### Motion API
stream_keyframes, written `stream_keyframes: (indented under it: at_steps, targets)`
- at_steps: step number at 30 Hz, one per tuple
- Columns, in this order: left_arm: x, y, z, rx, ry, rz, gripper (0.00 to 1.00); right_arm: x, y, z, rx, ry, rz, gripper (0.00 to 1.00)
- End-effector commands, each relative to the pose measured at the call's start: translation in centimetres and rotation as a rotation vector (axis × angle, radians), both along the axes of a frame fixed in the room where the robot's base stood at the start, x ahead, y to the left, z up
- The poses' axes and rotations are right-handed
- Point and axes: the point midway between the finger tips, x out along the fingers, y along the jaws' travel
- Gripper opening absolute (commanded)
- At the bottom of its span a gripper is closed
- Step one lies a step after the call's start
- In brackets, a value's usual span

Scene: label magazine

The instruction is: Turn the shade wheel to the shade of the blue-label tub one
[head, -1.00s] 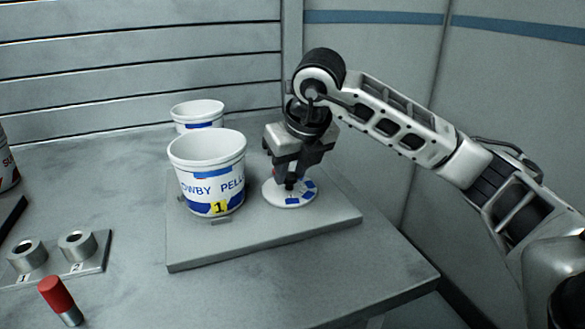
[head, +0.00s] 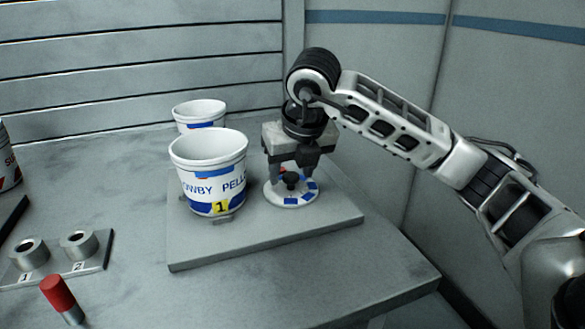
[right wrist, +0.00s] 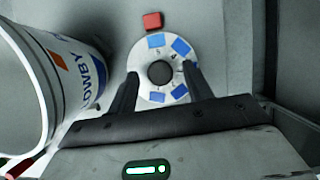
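The shade wheel (head: 277,198) is a white disc with blue patches and a dark central knob (head: 291,181), lying flat on a grey plate. In the right wrist view the wheel (right wrist: 146,84) shows small digits, and a red block (right wrist: 152,21) sits just beyond its edge. My right gripper (head: 293,175) points down over the wheel. Its fingers (right wrist: 160,84) are apart, one on each side of the knob, with gaps. Tub one (head: 208,171) is white with blue lettering, blue patches and a yellow "1" tag, left of the wheel. My left gripper is not in view.
A second white tub (head: 199,113) stands behind tub one. The grey plate (head: 262,246) has clear room in front. At the left are a holder with two numbered sockets (head: 57,259) and a red-capped cylinder (head: 60,297). The table's right edge is near the wheel.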

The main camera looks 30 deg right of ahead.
Motion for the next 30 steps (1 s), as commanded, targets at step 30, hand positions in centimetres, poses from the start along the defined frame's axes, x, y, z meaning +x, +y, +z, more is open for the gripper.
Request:
stream_keyframes:
  at_steps: [30]
  targets:
    - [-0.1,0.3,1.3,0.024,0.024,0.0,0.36,-5.4,1.1,13.8,-0.002,-0.004,0.002,0.5]
